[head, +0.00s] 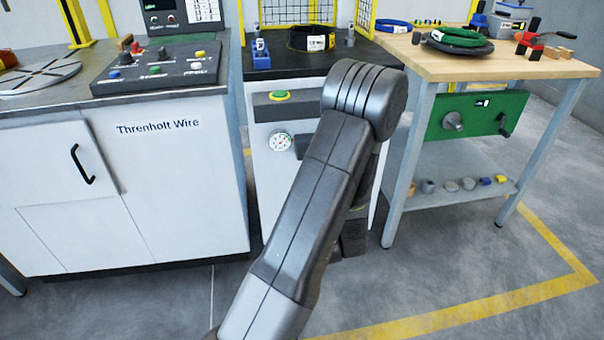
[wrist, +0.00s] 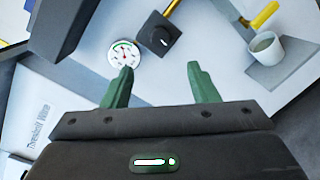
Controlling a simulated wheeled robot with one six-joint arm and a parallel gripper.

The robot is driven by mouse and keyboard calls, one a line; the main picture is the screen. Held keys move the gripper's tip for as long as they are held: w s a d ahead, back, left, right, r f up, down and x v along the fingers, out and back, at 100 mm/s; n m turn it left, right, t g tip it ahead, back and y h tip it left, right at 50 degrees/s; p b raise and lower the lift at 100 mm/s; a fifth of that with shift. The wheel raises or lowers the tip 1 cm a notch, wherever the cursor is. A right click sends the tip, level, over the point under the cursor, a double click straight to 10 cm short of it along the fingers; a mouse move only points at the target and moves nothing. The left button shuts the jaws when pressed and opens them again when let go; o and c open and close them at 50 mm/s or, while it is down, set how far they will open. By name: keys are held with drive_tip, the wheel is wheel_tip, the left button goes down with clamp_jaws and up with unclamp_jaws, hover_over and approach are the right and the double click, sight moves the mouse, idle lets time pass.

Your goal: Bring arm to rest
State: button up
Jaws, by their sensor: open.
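My arm rises from the bottom of the head view and bends at a dark joint in front of the middle machine (head: 268,160). In the head view my gripper is hidden behind my own arm links. In the wrist view my gripper (wrist: 160,88) shows two green fingers set wide apart, with nothing between them. Past the fingers are a round dial gauge (wrist: 124,53) and a dark square knob (wrist: 159,33) on a pale panel. A pale cup-like thing (wrist: 266,50) lies to the right of them.
The Threnholt Wire cabinet (head: 150,200) with a control panel (head: 160,68) stands at left. A dark coil (head: 312,38) lies on the middle machine's black top. A wooden-topped bench (head: 470,66) at right carries a green coil (head: 460,37) and tools. Bare floor (head: 440,280) lies in front.

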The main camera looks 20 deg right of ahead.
drive_tip(key=b+x, duration=0.2)
drive_tip(key=x, duration=1.1)
drive_tip(key=shift+w, duration=0.35)
drive_tip(key=shift+s, duration=0.1)
drive_tip(key=p+v, duration=0.2)
drive_tip(key=v, duration=1.1)
drive_tip(key=w+d+n+t+y+b, duration=0.1)
drive_tip(key=w+n+b, duration=0.3)
drive_tip(key=n, duration=0.7)
drive_tip(key=w+d+n+y+b, duration=0.1)
drive_tip(key=w+d+n+b, duration=0.2)
drive_tip(key=w+n, duration=0.5)
drive_tip(key=n+b, duration=0.1)
drive_tip(key=n, duration=0.2)
drive_tip(key=shift+w+d+f+t, duration=0.2)
drive_tip(key=shift+d+t, duration=0.05)
drive_tip(key=shift+t, duration=0.15)
drive_tip(key=shift+a, duration=0.1)
